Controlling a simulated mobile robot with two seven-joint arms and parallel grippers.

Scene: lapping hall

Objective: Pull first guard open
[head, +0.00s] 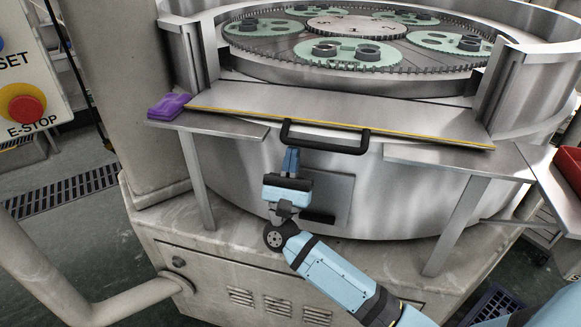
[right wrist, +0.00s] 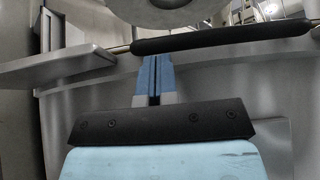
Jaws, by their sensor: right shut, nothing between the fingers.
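The guard (head: 330,107) is a flat metal panel with a yellow-striped front edge. It lies low and nearly flat across the front opening of the round machine, between two metal posts. Its black bar handle (head: 325,137) sticks out from the front edge; it also shows in the right wrist view (right wrist: 220,38). My right gripper (head: 291,157) is shut and empty, its blue fingers pointing up just below the left part of the handle. In the right wrist view its fingertips (right wrist: 155,60) end close under the bar; I cannot tell whether they touch. My left gripper is out of view.
Metal shelves flank the guard, the left one (head: 215,124) with a purple cloth (head: 168,106), the right one (head: 460,158) near a red bin (head: 571,165). Green geared discs (head: 350,53) lie inside the machine. An E-stop panel (head: 30,75) and a bent pipe rail (head: 110,305) stand left.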

